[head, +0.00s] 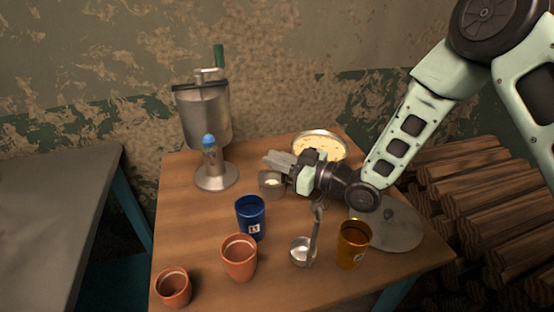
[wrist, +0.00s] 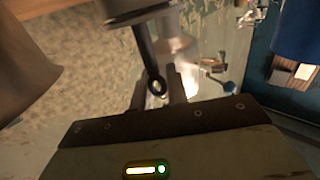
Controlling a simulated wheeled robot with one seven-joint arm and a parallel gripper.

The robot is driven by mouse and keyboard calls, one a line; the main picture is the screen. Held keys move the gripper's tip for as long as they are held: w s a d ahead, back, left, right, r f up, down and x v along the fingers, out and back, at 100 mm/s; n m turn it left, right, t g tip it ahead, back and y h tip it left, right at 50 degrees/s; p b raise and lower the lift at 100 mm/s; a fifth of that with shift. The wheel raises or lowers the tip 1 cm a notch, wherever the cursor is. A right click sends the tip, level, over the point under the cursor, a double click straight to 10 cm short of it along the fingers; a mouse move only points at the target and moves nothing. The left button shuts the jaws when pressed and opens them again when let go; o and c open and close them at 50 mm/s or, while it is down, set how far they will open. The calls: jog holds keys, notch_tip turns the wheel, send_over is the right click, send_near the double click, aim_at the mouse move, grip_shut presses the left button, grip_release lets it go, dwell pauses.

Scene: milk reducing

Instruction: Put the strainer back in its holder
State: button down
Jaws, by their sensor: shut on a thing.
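My gripper (head: 284,165) is over the back middle of the table, its jaws pointing left. A small metal cup-shaped piece with a pale inside (head: 270,184), which looks like the strainer, is just below the fingers. In the wrist view, a dark handle with a ring at its end (wrist: 157,87) lies between the fingers of my gripper (wrist: 157,92), and they are shut on it. A grey rounded part (wrist: 138,10) is at the handle's upper end. I cannot make out which thing is the holder.
A bowl of yellowish food (head: 320,145) is behind my gripper. In front are a blue cup (head: 251,218), clay cups (head: 239,258), a ladle (head: 303,251) and an amber cup (head: 353,244).

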jog(key=c, duration=1.4)
grip_release()
jog(key=shift+f, duration=0.1)
jog(key=shift+o, duration=0.2)
jog(key=b+v, duration=0.1)
jog(key=v, duration=0.6)
jog(key=shift+d, duration=0.25)
jog(key=shift+s, duration=0.1)
